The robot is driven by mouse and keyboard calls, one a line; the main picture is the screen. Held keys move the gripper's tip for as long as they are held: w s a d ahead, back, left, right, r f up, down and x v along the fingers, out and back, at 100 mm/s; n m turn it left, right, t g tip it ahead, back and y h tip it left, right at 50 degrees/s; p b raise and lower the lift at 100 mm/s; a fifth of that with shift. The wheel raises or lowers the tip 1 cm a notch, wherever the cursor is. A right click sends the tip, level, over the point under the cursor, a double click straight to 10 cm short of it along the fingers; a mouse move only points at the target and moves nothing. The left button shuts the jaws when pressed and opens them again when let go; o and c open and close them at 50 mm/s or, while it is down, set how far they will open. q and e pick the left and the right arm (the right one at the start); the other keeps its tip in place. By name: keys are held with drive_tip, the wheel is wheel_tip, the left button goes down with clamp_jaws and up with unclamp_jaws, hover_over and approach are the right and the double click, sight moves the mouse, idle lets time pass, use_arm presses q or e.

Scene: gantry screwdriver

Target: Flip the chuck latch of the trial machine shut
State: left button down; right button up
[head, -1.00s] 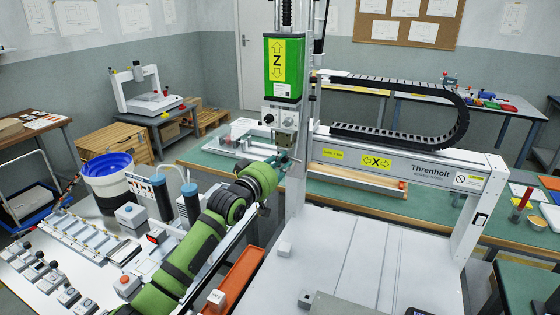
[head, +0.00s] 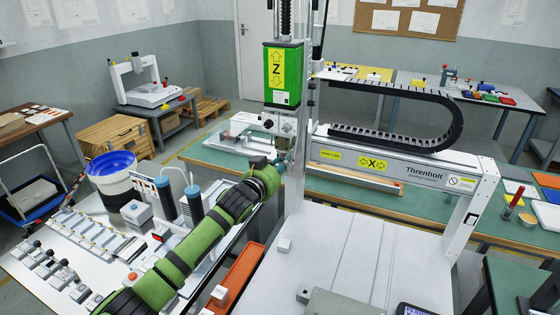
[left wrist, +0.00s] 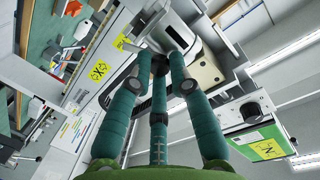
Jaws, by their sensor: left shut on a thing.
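The trial machine is a white gantry with a green Z box (head: 283,75) on its upright and a pale tool head (head: 280,124) below it. My left gripper (head: 284,162) is just below the tool head, beside the upright. In the left wrist view my left gripper's teal fingers (left wrist: 162,78) come together at the tool head's underside, next to a grey cylinder (left wrist: 178,32) and a pale block with two holes (left wrist: 206,70). The fingers are shut on a small dark part (left wrist: 160,63), apparently the chuck latch; the fingertips mostly hide it. My right gripper is not in view.
The white X beam (head: 400,168) runs right from the upright above a pale bed (head: 350,250). An orange tray (head: 238,277) lies beside my left arm. A blue-lined bowl (head: 112,168) and several small fixtures stand on the left bench. Air above the bed is free.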

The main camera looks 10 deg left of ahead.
use_arm(q)
drive_tip(key=m+p, duration=0.1)
drive_tip(key=m, duration=0.3)
drive_tip(key=shift+f+y, duration=0.2)
drive_tip(key=shift+y, duration=0.2)
drive_tip(key=shift+m+p, duration=0.3)
drive_tip(key=shift+m, duration=0.1)
drive_tip(key=c, duration=1.2)
unclamp_jaws()
drive_tip(key=shift+o, duration=0.2)
drive_tip(key=v, duration=1.2)
drive_tip(key=shift+r, duration=0.2)
